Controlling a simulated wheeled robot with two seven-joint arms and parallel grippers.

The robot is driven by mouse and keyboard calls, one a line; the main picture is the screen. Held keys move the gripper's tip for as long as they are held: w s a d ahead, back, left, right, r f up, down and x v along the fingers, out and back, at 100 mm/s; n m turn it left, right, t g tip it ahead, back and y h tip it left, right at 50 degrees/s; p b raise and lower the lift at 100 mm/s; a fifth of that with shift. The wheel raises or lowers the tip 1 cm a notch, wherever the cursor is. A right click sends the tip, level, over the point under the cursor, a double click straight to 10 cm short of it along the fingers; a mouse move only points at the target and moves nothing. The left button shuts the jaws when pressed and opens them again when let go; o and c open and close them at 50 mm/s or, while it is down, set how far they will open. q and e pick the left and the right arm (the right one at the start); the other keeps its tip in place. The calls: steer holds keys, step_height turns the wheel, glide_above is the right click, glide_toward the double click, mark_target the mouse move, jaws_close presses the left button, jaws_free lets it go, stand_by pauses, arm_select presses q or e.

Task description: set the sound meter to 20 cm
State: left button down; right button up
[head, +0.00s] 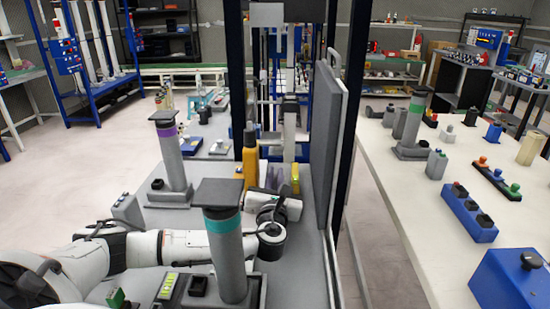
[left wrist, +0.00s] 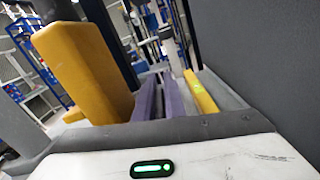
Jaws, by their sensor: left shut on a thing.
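My left gripper (head: 274,180) reaches away from me over the grey bench, low beside the dark grey panel. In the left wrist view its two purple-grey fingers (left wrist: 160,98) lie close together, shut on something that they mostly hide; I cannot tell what. An upright yellow body with a dark top (head: 250,158), perhaps the sound meter, stands just left of the gripper. It looms large in the left wrist view (left wrist: 83,68). A thin yellow strip (head: 295,180), perhaps a scale, lies right of the fingers (left wrist: 201,93). Its markings are unreadable. My right gripper is out of view.
The dark grey panel (head: 324,150) stands close on the right. Capped posts with a teal band (head: 229,260) and a purple band (head: 171,165) stand on the left of the bench. A grey-white post (head: 289,135) rises beyond the gripper. A white table (head: 415,215) stands right.

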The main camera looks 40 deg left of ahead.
arm_select(q)
steer(key=shift+s, duration=0.3)
steer(key=c, duration=1.9)
jaws_free()
steer(key=shift+r, duration=0.1)
step_height(320, 180, up, 10)
steer(key=shift+f+p, duration=0.1)
steer(key=shift+p, duration=0.65)
